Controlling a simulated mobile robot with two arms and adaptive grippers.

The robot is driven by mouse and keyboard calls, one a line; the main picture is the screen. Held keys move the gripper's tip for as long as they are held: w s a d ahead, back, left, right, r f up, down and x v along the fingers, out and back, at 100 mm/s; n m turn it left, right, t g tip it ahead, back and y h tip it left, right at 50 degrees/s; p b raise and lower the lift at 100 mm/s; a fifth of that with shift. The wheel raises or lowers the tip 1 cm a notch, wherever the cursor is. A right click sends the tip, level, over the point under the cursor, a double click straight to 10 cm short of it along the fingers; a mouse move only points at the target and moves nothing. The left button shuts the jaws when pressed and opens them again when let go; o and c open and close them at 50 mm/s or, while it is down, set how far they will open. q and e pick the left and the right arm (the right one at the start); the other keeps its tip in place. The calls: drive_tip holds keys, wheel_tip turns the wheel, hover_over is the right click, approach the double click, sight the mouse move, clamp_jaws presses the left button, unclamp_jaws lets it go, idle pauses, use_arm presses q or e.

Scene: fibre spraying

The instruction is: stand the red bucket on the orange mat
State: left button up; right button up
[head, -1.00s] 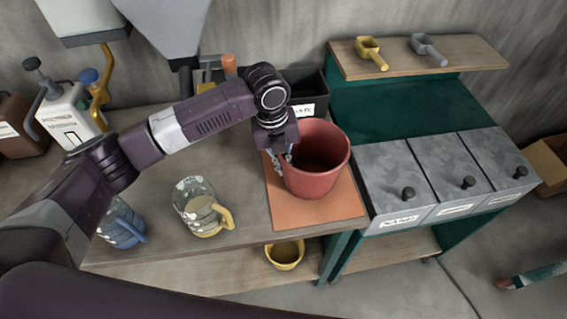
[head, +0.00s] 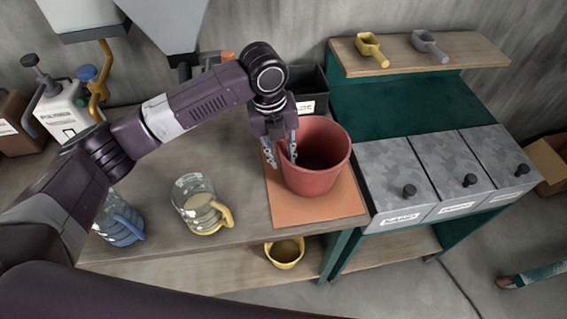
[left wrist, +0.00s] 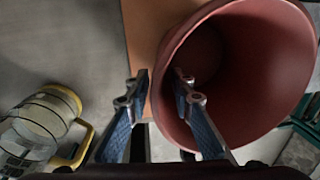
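The red bucket (head: 322,172) stands upright on the orange mat (head: 290,208), its mouth facing up. The mat shows below and to the left of it. My left gripper (head: 282,160) is over the bucket's left rim with its fingers spread. In the left wrist view, one finger of the gripper (left wrist: 158,92) is outside the bucket (left wrist: 250,100) and the other is in front of its opening, with gaps beside the wall. The strip of mat (left wrist: 145,30) shows beside the bucket. My right gripper is not in view.
A clear measuring jug (head: 196,205) with a yellow handle and a blue-handled jug (head: 122,228) stand left of the mat. Lidded grey bins (head: 400,170) are close on the right. A black box (head: 308,88) stands behind the bucket. Scoops (head: 370,45) lie on the upper shelf.

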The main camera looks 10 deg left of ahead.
use_arm(q)
wheel_tip(320, 180, up, 9)
drive_tip(key=a+b, duration=0.1)
drive_tip(key=shift+s+b, duration=0.2)
drive_tip(key=shift+b, duration=0.2)
